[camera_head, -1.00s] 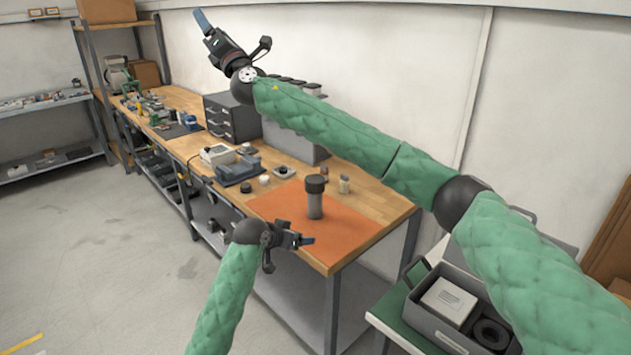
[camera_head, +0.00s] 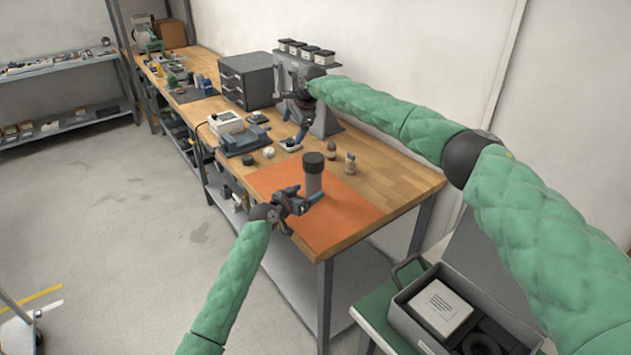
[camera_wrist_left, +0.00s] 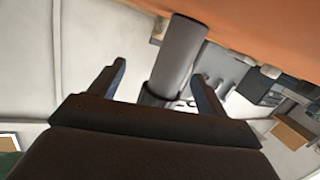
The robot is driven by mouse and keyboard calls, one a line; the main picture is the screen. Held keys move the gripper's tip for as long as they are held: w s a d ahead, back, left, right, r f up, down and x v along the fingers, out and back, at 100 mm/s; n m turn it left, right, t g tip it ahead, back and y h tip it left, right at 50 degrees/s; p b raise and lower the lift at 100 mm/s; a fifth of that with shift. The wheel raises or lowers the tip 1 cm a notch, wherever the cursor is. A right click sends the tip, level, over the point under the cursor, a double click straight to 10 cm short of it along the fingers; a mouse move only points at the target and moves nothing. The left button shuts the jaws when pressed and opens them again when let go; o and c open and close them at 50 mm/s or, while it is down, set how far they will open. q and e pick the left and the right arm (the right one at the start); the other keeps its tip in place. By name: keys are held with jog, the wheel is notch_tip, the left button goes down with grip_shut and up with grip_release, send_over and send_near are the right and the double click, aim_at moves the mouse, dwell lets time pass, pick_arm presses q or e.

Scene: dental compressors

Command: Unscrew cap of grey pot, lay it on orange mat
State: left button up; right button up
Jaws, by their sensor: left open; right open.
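The grey pot (camera_head: 314,183) stands upright on the orange mat (camera_head: 350,213), with its dark cap (camera_head: 313,159) on top. My left gripper (camera_head: 308,197) is open and empty over the mat's front edge, just in front of the pot. In the left wrist view, which is upside down, the pot (camera_wrist_left: 181,52) shows between the open fingers (camera_wrist_left: 159,68); its cap (camera_wrist_left: 158,97) is partly hidden by the gripper. Whether the fingers reach around the pot is unclear. My right gripper (camera_head: 297,126) is open and empty, pointing down over the back of the bench.
Small bottles (camera_head: 350,163) stand behind the mat. A blue-grey device (camera_head: 242,140) lies left. A grey case (camera_head: 440,305) is at lower right. The mat's right part is bare.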

aim_at(309, 176)
pick_arm(q)
jog(key=r+t, duration=0.1)
jog(key=w+a+r+t, duration=0.1)
jog(key=r, duration=0.1)
jog(key=shift+a, duration=0.2)
pick_arm(e)
jog(key=s+d+n+g+h, duration=0.1)
jog(key=d, duration=0.1)
jog(key=s+d+f+n+g+h, duration=0.1)
jog(key=s+d, duration=0.1)
jog(key=s+d+n+g+h, duration=0.1)
jog(key=s+d+n+h, duration=0.1)
jog(key=shift+f, duration=0.35)
pick_arm(q)
jog(key=shift+y, duration=0.3)
pick_arm(e)
jog(key=shift+s+d+n, duration=0.25)
jog(key=shift+n, duration=0.15)
jog(key=shift+d+f+n, duration=0.1)
jog(key=shift+n, duration=0.2)
pick_arm(q)
jog(key=shift+w+d, duration=0.1)
jog(key=shift+w, duration=0.05)
pick_arm(e)
jog(key=shift+w, duration=0.1)
pick_arm(q)
jog(key=shift+w+d+r, duration=0.1)
jog(key=shift+w+d, duration=0.1)
jog(key=shift+w, duration=0.2)
jog(key=shift+x, duration=3.3)
